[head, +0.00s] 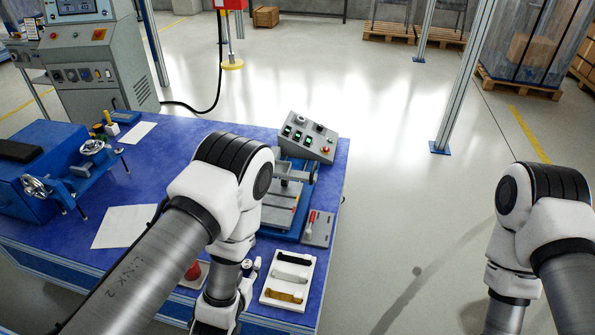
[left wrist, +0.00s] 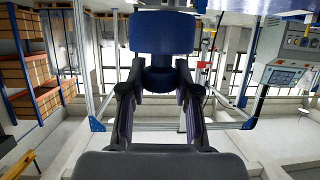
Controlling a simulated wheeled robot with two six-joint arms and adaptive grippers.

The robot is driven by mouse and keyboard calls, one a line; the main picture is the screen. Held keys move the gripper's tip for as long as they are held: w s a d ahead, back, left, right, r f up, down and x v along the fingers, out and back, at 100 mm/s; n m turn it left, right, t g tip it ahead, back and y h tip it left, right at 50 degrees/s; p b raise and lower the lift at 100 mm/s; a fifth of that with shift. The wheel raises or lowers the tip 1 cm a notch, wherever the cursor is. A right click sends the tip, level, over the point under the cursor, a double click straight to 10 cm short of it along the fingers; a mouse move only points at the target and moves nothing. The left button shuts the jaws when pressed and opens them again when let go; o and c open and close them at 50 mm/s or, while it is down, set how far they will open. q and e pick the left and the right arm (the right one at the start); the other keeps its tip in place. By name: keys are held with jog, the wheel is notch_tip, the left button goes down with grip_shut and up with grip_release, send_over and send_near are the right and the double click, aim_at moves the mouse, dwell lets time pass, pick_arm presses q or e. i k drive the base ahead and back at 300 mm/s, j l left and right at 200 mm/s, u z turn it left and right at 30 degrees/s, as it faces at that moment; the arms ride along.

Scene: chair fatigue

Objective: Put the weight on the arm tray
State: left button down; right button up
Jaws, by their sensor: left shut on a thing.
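In the left wrist view, a dark blue block-shaped weight (left wrist: 162,32) with a narrower neck sits at the fingertips. My left gripper (left wrist: 161,82) is shut on its neck, one finger on each side. In the head view, my left forearm and wrist hide the weight and most of the gripper over the blue table. A blue fixture with a grey plate (head: 278,216) stands behind my left wrist; I cannot tell whether this is the arm tray. My right arm is at the right edge, and its gripper is out of the picture.
A grey control box (head: 307,137) stands behind the fixture. A white tray (head: 268,296) with dark, pale and gold bars lies at the front. A red object (head: 193,270) is beside my left wrist. A blue vise-like machine (head: 62,165) is at left. Floor is clear right of the table.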

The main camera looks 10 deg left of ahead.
aim_at(280, 170)
jog(key=i+l+u, duration=0.2)
jog(key=i+l, duration=0.2)
jog(key=l, duration=0.25)
jog(key=i+l+u, duration=0.1)
jog(key=l, duration=0.25)
jog(key=i+l, duration=0.2)
jog(key=l, duration=0.15)
jog(key=i+l+u, duration=0.15)
jog(key=l, duration=0.2)
jog(key=i+l+u, duration=0.1)
jog(key=l, duration=0.3)
jog(key=i+l+u, duration=0.1)
jog(key=l, duration=0.3)
jog(key=i+j+u, duration=0.1)
jog(key=i, duration=0.35)
jog(key=i+j+u, duration=0.15)
jog(key=i, duration=0.3)
